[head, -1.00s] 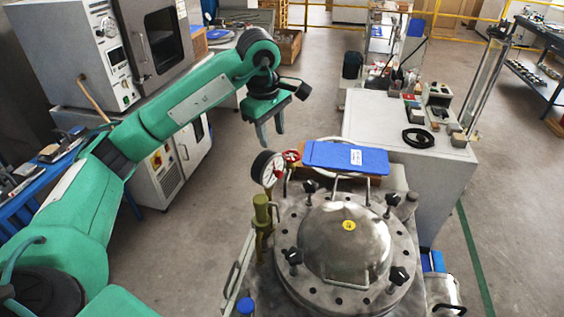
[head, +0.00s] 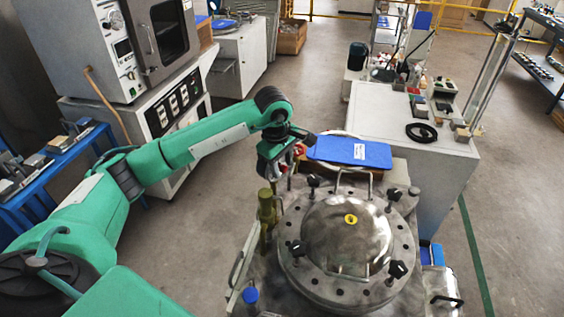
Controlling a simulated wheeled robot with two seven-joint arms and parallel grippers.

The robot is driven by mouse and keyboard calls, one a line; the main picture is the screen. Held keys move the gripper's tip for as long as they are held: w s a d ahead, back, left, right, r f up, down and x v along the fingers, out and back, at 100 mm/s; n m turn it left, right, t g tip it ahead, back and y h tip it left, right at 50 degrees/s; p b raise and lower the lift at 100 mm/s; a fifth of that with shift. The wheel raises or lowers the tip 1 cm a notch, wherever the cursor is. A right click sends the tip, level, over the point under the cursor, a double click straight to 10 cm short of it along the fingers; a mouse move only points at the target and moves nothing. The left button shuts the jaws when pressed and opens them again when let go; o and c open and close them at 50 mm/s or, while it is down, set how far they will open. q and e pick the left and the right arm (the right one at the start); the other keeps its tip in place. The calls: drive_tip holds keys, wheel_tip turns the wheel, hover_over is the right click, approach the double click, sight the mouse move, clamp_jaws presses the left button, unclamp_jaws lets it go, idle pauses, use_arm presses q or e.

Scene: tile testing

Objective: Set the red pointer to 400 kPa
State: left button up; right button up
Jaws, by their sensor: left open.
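The pressure gauge with its dial and red pointer is hidden behind my left gripper (head: 274,174) in the head view, so I cannot read the pointer. My left gripper is open, at the gauge's place above the olive-green valve (head: 267,205). I cannot tell whether its fingers touch the gauge. A small red handle (head: 299,150) shows just right of the gripper. My right gripper is not in view.
A domed steel vessel (head: 330,228) with black clamp knobs stands right of the gripper. A grey cabinet (head: 440,165) stands to the right, and an oven (head: 150,40) at the upper left.

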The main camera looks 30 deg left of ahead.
use_arm(q)
clamp_jaws()
drive_tip(key=shift+w+r+g, duration=0.1)
drive_tip(key=shift+g, duration=0.2)
drive_tip(key=g, duration=0.3)
drive_tip(key=shift+w+d+y, duration=0.1)
drive_tip(key=shift+w+y, duration=0.3)
drive_tip(key=shift+r+g+p, duration=0.1)
drive_tip(key=shift+g+p, duration=0.35)
drive_tip(key=shift+g, duration=0.15)
drive_tip(key=shift+w+f+g+y+p, duration=0.15)
drive_tip(key=shift+w+g+y+p, duration=0.05)
drive_tip(key=shift+g+p, duration=0.95)
drive_tip(key=shift+w+f+g+y+p, duration=0.1)
drive_tip(key=shift+w+g+y+p, duration=0.1)
drive_tip(key=shift+g+p, duration=0.95)
drive_tip(key=shift+t+p, duration=0.3)
drive_tip(key=shift+p, duration=0.05)
